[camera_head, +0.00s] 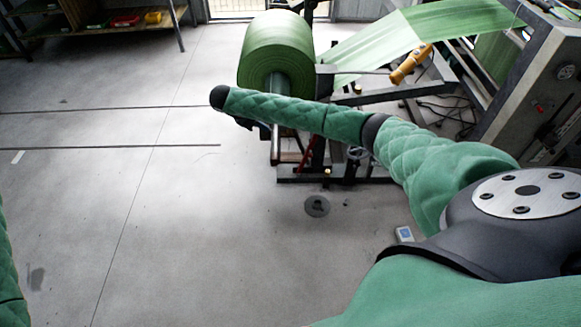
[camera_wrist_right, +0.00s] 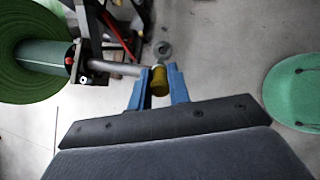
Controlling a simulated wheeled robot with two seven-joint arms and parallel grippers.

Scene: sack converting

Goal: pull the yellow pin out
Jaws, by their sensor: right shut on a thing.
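The yellow pin (camera_wrist_right: 159,86) shows in the right wrist view as a short yellow cylinder between the blue fingers of my right gripper (camera_wrist_right: 159,76). The gripper is shut on it. A grey rod (camera_wrist_right: 112,68) runs from a black collar by the green roll's core toward the pin; its right end meets the left finger, so I cannot tell how it joins the pin. In the head view my right gripper (camera_head: 255,127) is mostly hidden under my forearm, near the stand of the green roll (camera_head: 277,45), and the pin is hidden. My left gripper is out of view.
A green web (camera_head: 400,45) runs from the roll to a grey machine (camera_head: 535,85) at right. A dark disc (camera_head: 317,206) and a small grey-blue box (camera_head: 404,234) lie on the floor. Shelves (camera_head: 90,20) stand far left. The floor at left is clear.

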